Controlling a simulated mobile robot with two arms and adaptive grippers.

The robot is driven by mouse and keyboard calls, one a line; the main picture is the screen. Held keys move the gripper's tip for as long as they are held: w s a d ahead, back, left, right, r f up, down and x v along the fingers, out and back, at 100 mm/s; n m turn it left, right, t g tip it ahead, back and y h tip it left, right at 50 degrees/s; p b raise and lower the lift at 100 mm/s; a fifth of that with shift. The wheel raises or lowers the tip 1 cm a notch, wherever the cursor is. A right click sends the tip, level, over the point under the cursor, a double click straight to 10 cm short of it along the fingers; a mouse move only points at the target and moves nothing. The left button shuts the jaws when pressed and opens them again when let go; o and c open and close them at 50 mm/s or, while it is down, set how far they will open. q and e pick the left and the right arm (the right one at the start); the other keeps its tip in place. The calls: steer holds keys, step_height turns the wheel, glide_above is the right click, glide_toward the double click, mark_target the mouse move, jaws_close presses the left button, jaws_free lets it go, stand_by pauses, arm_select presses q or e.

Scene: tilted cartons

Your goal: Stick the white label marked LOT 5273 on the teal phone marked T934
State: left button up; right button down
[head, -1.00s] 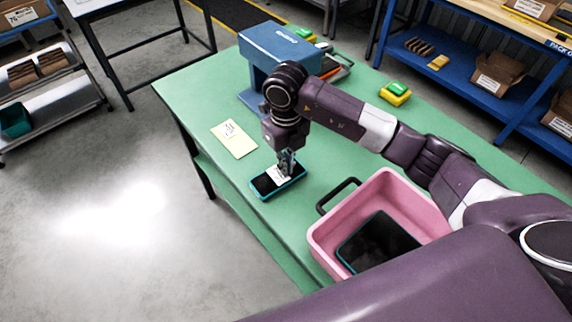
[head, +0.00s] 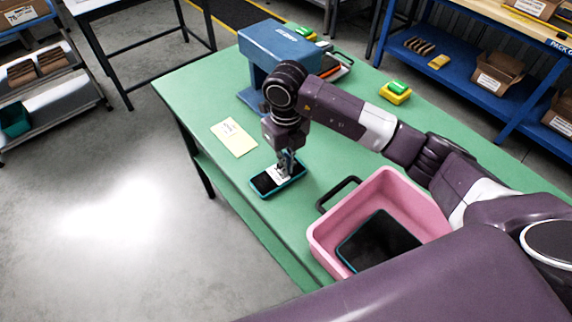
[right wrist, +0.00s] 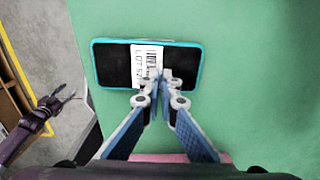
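The teal phone (head: 264,184) lies flat on the green table, its dark screen up; I cannot read a T934 mark on it. The white label (right wrist: 144,62), with a barcode and partly hidden "LOT 52" text, is over the middle of the phone. I cannot tell whether its whole face touches the screen. My right gripper (right wrist: 159,78) points down at the phone, its fingertips together on the label's edge. My left gripper (right wrist: 64,95) shows only in the right wrist view, off to the left, its fingers apart and empty.
A pink tote (head: 322,240) with a black handle holds a large dark device (head: 378,242), right of the phone. A pale yellow sheet (head: 234,138) lies behind the phone. A blue machine (head: 280,48) and a yellow-green block (head: 397,92) stand farther back.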

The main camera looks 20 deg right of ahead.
steer(key=c, duration=2.1)
jaws_free()
step_height(320, 180, up, 18)
steer(key=p, duration=0.4)
